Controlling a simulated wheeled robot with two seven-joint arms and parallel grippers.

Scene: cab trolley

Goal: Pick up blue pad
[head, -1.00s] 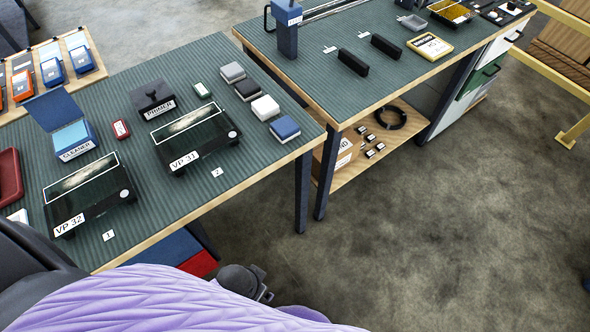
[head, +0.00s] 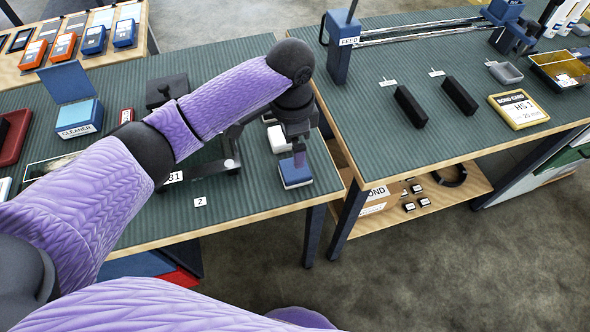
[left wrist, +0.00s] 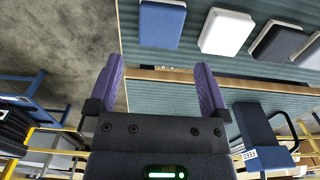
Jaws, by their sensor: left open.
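The blue pad (head: 295,175) lies at the front right corner of the left table, last in a row of pads. It also shows in the left wrist view (left wrist: 162,25), flat on the ribbed green mat, beyond my fingertips. My left gripper (head: 299,158) is right over the blue pad in the head view and overlaps its far part. In the left wrist view the left gripper (left wrist: 156,85) is open, with nothing between its two purple fingers. I cannot tell the exact height of the fingers above the pad. My right gripper is not in view.
A white pad (left wrist: 226,33) sits beside the blue one, with a black pad (left wrist: 278,42) beyond it. The second table (head: 400,165) stands to the right across a narrow gap. My left arm hides much of the left table.

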